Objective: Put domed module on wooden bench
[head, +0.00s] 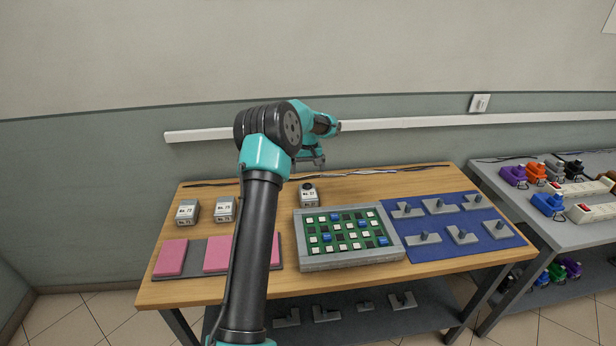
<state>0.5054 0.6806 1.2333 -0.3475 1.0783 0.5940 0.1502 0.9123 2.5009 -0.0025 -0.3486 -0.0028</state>
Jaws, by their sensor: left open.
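A gap shows between the fingers and the module. My left arm crosses the middle of the view and hides part of the bench. My right gripper is not in view.
Two labelled grey modules (187,211) (224,209) stand at the bench's left. Pink pads (172,257) lie in front of them. A framed green circuit board (345,232) and a blue mat (468,222) with grey brackets fill the right. A grey table (497,183) with coloured connectors stands further right.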

